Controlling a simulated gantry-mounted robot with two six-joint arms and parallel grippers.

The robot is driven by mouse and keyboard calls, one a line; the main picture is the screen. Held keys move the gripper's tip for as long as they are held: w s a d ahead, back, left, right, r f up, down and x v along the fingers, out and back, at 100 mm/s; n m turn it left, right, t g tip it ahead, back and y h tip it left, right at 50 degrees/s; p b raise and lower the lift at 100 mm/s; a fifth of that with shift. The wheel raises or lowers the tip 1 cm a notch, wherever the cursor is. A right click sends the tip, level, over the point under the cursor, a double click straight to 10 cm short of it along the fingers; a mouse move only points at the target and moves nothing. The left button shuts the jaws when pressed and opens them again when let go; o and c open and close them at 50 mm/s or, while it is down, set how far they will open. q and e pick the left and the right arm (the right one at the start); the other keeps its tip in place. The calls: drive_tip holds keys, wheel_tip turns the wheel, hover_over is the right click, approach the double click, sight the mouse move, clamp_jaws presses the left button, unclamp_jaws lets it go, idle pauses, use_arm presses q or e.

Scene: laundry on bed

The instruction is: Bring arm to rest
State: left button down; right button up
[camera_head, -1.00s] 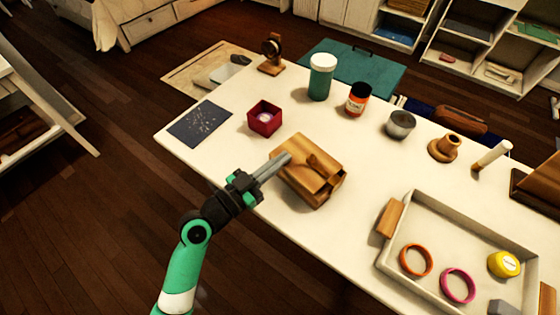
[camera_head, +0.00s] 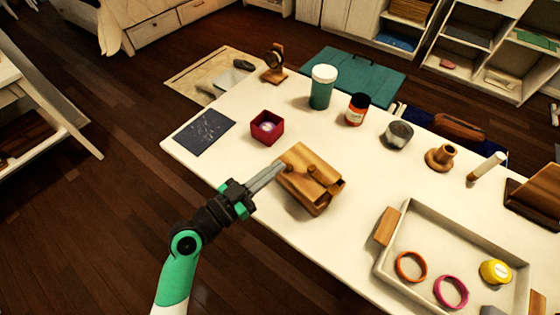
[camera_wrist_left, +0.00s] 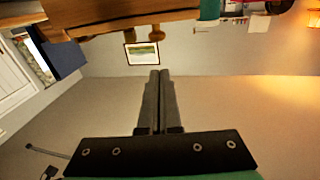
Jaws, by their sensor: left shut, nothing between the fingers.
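My left gripper (camera_head: 277,167) comes in from the lower left of the head view. Its fingers are shut with nothing between them. The fingertips are at the near left side of a wooden box (camera_head: 312,178) with knobs on it; I cannot tell whether they touch it. In the left wrist view the two fingers (camera_wrist_left: 158,76) lie together, pointing away. My right gripper does not show in either view.
The white table holds a red box (camera_head: 267,128), a dark card (camera_head: 205,131), a teal jar (camera_head: 321,88), an orange bottle (camera_head: 356,110) and a grey tray (camera_head: 466,233) with rings and a yellow item. Dark wooden floor (camera_head: 110,200) lies free at left.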

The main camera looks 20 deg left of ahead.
use_arm(q)
drive_tip(key=shift+s+a+f+b, duration=0.1)
drive_tip(key=shift+s+a+f, duration=0.4)
drive_tip(key=shift+s, duration=0.6)
drive_tip(key=shift+s+a+f+b, duration=0.15)
drive_tip(key=shift+s+a+f, duration=0.35)
drive_tip(key=shift+s, duration=0.55)
drive_tip(key=shift+s+a+f+b, duration=0.1)
drive_tip(key=shift+s+a+f, duration=0.4)
drive_tip(key=shift+s, duration=0.6)
